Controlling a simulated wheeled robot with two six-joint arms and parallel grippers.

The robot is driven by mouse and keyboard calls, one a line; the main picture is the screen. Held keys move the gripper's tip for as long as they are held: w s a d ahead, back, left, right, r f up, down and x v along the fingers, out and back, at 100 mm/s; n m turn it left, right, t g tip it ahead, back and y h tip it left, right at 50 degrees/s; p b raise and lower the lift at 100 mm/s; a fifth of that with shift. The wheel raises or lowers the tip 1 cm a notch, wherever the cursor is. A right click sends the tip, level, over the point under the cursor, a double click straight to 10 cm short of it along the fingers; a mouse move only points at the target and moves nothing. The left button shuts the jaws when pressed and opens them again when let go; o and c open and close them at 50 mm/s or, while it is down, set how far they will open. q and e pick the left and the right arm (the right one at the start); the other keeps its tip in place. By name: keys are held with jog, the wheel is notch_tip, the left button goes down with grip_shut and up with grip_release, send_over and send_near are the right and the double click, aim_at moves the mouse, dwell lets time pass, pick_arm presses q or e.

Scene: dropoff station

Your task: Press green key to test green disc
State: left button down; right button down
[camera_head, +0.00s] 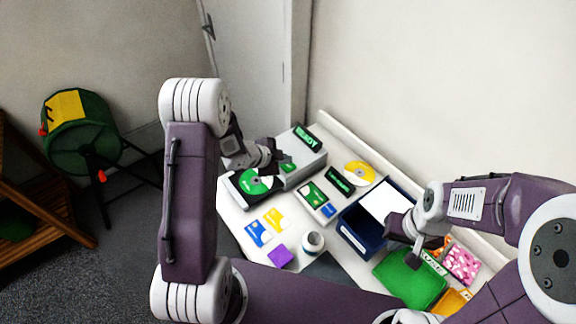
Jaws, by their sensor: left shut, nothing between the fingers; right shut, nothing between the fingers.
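The green disc (256,181) lies in the dark slide-out tray at the left end of a grey player (306,160). A green display (306,138) on the player's back appears to read READY. A green key (288,168) shows on the player's top, partly hidden by my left gripper. My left gripper (276,167) is shut and empty, right beside or over the green key; I cannot tell if it touches.
A yellow disc (359,173), a second display (340,181) and a card panel (315,200) stand on the white table (236,217). The blue bin (353,242) holds a white sheet. Cards, a purple block (280,256), a cup (313,241) and a green folder (408,279) lie nearer.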

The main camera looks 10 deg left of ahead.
aim_at(286, 167)
pick_arm(q)
jog(key=shift+f+b, duration=0.45)
jog(key=shift+f, duration=0.25)
dwell(0.5)
dwell(0.3)
jog(key=shift+r+p, duration=0.85)
jog(key=shift+r, duration=0.05)
notch_tip(286, 167, up, 5)
jog(key=p, duration=0.5)
jog(key=shift+r, duration=0.15)
